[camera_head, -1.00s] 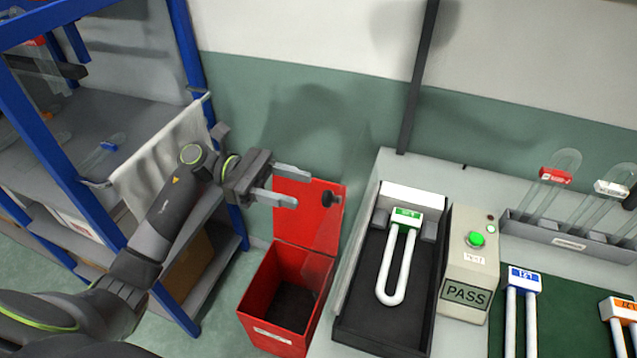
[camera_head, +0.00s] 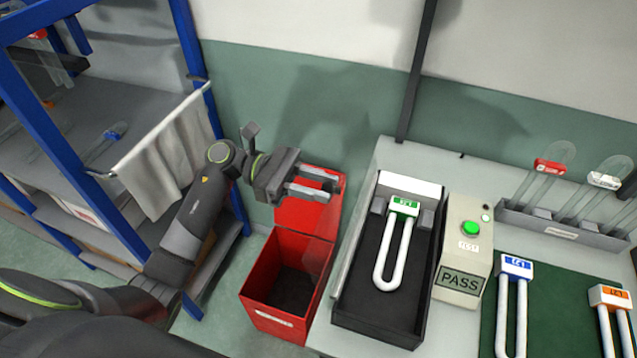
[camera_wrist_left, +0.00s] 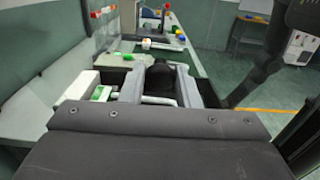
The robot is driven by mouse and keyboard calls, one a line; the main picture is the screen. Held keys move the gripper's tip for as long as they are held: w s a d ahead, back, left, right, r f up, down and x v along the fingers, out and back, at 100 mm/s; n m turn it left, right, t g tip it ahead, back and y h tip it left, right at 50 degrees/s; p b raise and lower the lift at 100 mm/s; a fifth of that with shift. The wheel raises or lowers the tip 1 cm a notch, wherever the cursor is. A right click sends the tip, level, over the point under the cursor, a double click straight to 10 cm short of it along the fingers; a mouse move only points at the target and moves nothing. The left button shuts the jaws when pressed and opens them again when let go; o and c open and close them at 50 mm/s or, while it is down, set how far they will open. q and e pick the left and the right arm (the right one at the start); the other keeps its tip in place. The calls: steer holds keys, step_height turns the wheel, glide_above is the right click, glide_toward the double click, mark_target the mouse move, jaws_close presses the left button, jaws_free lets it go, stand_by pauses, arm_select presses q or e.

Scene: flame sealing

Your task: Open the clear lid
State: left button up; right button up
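The black tray (camera_head: 360,290) holds a white U-shaped tube with a green label (camera_head: 393,250); its top looks uncovered. The clear lid shows only faintly, as a see-through panel (camera_head: 326,262) along the tray's left side, leaning out by the red bin; its exact tilt is hard to tell. My left gripper (camera_head: 317,184) is above the red bin, left of the tray, with its fingers apart. In the left wrist view, a black knob (camera_wrist_left: 161,80) shows between the fingers; contact is unclear. The knob is hidden in the head view. My right gripper is not in view.
The red bin (camera_head: 262,300) stands open left of the table. A box with a green button and PASS display (camera_head: 462,278) adjoins the tray. A grey rack (camera_head: 560,232) and a green mat (camera_head: 560,300) lie right. A blue-framed shelf (camera_head: 195,60) stands left.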

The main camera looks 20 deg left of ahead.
arm_select(q)
jaws_close()
steer(key=shift+d+r+y+b, duration=0.25)
steer(key=shift+d+y+b, duration=0.45)
steer(key=shift+b, duration=0.35)
steer(key=shift+d+r+y+b, duration=0.4)
steer(key=shift+d+y+b, duration=0.15)
steer(key=shift+d, duration=0.1)
steer(key=o, duration=0.6)
jaws_free()
steer(key=shift+a, duration=0.1)
